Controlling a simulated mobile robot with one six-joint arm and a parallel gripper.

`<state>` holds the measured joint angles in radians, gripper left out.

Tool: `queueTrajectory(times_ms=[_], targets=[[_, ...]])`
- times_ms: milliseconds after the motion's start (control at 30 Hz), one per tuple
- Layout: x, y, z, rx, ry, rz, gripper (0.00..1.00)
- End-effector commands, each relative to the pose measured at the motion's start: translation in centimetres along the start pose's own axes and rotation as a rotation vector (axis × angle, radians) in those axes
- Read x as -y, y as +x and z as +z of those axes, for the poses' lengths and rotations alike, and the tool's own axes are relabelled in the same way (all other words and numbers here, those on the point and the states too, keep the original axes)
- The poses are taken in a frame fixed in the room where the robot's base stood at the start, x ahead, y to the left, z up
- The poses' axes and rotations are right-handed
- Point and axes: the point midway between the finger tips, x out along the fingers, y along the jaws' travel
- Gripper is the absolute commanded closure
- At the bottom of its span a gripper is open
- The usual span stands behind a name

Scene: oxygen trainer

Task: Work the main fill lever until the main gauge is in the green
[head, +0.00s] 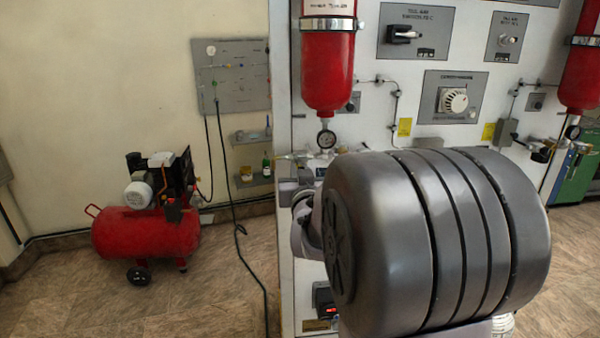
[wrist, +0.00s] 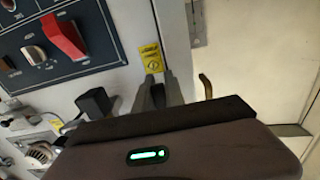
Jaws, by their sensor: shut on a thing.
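My gripper (wrist: 158,92) shows in the wrist view as two dark fingers close together, above my gripper's dark body. It is shut on what I take to be the main fill lever; the gripper hides the held part, and I cannot read the lever's angle. In the head view my own large grey arm link covers the gripper and lever. A small round dial gauge (head: 326,139) hangs under the left red cylinder (head: 327,70). I cannot tell if it is the main gauge, and its needle and colours are too small to read.
In the wrist view, a red switch (wrist: 64,36) and a yellow label (wrist: 152,57) are on the panel, with a black block (wrist: 94,103) and a bent brass rod (wrist: 206,87) near the fingers. A red compressor (head: 146,230) stands left; the floor before it is open.

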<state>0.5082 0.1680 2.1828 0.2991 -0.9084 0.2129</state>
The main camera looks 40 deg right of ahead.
Motion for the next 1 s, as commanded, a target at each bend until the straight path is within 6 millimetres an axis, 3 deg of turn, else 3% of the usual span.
queueTrajectory(times_ms=[33,133,433,533,667,900,1000], targets=[[0.0,0.0,-0.2,-0.005,0.0,-0.001,0.82],[0.0,0.0,-0.2,-0.004,0.0,-0.001,0.64],[0.0,-0.1,-0.1,-0.002,-0.001,0.0,0.64],[0.0,-1.0,-0.2,-0.003,-0.001,-0.001,0.64],[0.1,-4.0,-0.2,-0.004,-0.001,-0.001,0.64],[0.1,-11.4,-0.3,-0.005,0.0,-0.002,0.64],[0.0,-13.3,0.8,-0.014,0.001,0.001,0.64]])
